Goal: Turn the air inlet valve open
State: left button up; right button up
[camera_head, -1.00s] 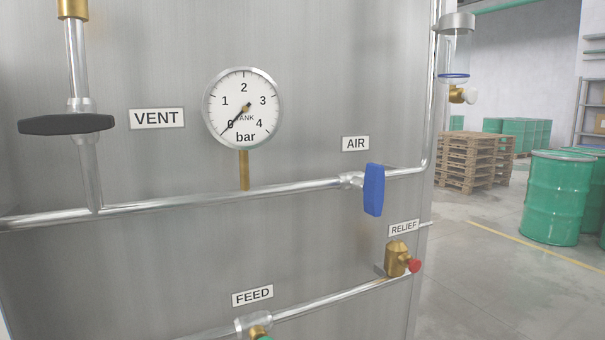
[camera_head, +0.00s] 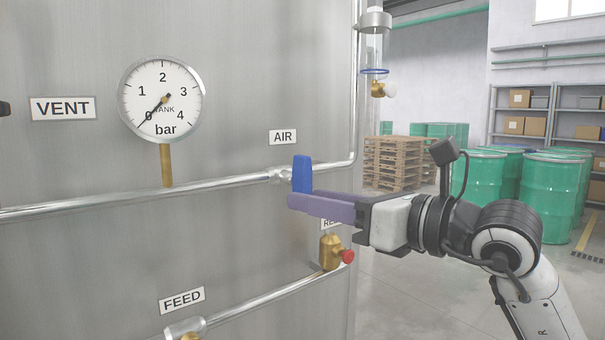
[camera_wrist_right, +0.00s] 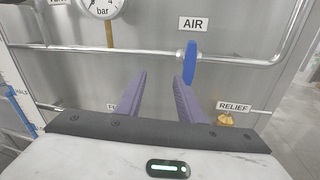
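The blue air inlet valve handle (camera_head: 302,172) is on the horizontal pipe below the AIR label (camera_head: 283,137). It stands upright, across the pipe, and its lower part is hidden behind my right gripper's fingers in the head view. My right gripper (camera_head: 297,203) has come in from the right, its purple fingers level with the handle's lower part. In the right wrist view the gripper (camera_wrist_right: 160,76) is open and empty. The handle (camera_wrist_right: 190,62) lines up with the right-hand finger there, not between the fingers; contact cannot be told.
The brass relief valve (camera_head: 329,250) with its red knob sits just below my right gripper. The tank gauge (camera_head: 162,98) reads near 0, left of the handle. The feed valve pipe (camera_head: 250,307) runs lower. Pallets (camera_head: 395,163) and green drums (camera_head: 553,195) stand at the back right.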

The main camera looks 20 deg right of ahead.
aim_at(308, 168)
jog(key=w+d+r+t+h, duration=0.1)
jog(key=d+r+t+h, duration=0.1)
jog(key=d+r+h, duration=0.15)
jog(key=shift+m+y, duration=0.35)
jog(key=shift+m, duration=0.05)
jog(key=p+x, duration=0.1)
jog(key=x, duration=0.3)
jog(key=p+x, duration=0.1)
jog(key=x, duration=0.4)
jog(key=shift+w+d, duration=0.15)
jog(key=shift+w, duration=0.15)
jog(key=shift+f, duration=0.1)
grip_shut()
